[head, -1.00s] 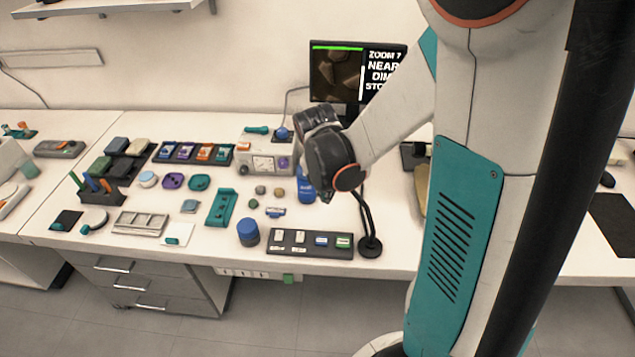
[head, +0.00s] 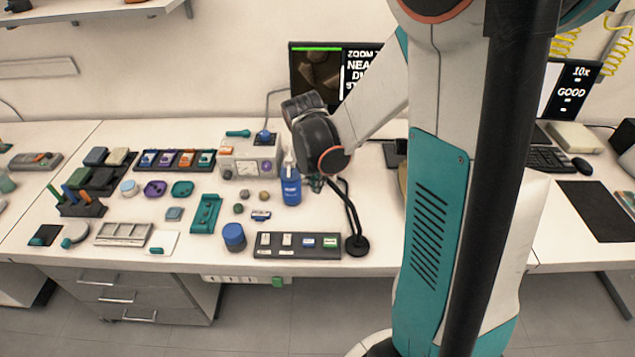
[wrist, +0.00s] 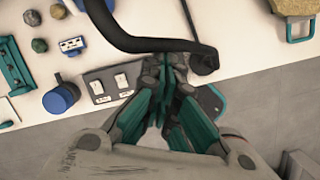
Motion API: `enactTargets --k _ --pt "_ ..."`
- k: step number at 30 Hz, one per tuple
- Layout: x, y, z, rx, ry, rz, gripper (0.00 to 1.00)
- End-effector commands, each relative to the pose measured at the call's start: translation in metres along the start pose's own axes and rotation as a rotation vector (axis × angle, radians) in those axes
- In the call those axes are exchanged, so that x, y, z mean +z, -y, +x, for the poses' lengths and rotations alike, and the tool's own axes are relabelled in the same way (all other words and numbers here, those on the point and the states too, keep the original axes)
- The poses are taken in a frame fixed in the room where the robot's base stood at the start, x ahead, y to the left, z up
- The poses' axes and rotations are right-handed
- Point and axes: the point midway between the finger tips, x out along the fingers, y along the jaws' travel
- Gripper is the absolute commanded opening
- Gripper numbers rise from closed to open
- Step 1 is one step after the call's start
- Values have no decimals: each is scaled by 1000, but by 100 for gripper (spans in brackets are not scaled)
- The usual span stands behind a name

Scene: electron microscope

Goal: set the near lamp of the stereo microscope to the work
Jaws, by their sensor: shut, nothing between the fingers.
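The near lamp is a black gooseneck with a round base (head: 357,245) at the front bench edge, right of a dark switch strip (head: 297,246). Its bent neck (head: 349,205) rises up and left towards my gripper (head: 316,183); its head is not clear. In the wrist view the thick black neck (wrist: 135,43) crosses from upper left to the base (wrist: 206,63). My gripper (wrist: 172,62) is shut and empty, its fingertips at the neck near the base in that view; I cannot tell whether they touch. The stereo microscope is largely hidden behind my arm.
A blue bottle (head: 291,188) stands just left of my gripper, and a blue-capped jar (head: 234,237) left of the strip. A monitor (head: 315,75) behind reads partly "ZOOM" and "NEA". Small parts and trays crowd the bench to the left.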

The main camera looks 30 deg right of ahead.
Motion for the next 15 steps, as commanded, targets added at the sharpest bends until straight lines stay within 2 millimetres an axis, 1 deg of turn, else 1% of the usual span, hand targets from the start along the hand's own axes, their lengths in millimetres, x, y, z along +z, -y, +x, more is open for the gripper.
enactTargets --k 8,15 --pt "6 -1 2 -11 0 42 0" --pt "19 -1 5 -38 0 147 0"
